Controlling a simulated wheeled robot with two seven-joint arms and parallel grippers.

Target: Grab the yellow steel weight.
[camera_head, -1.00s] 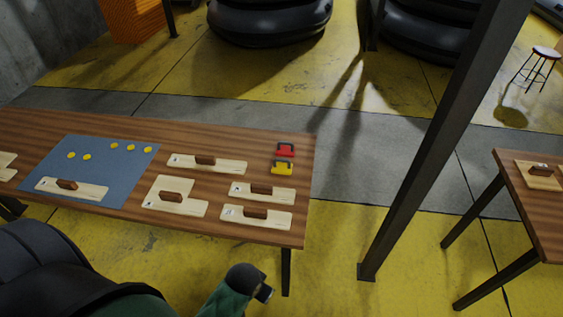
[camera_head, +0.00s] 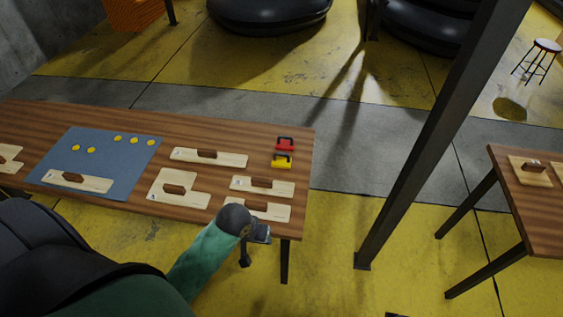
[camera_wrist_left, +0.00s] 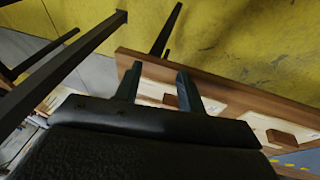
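My right gripper is in neither view.
A red weight (camera_head: 285,144) stands just behind the yellow one. Wooden boards with brown handles, such as this one (camera_head: 262,187), lie around, one partly behind my gripper. A blue mat (camera_head: 110,160) with yellow discs lies left. A dark slanted post (camera_head: 430,150) stands right of the table.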

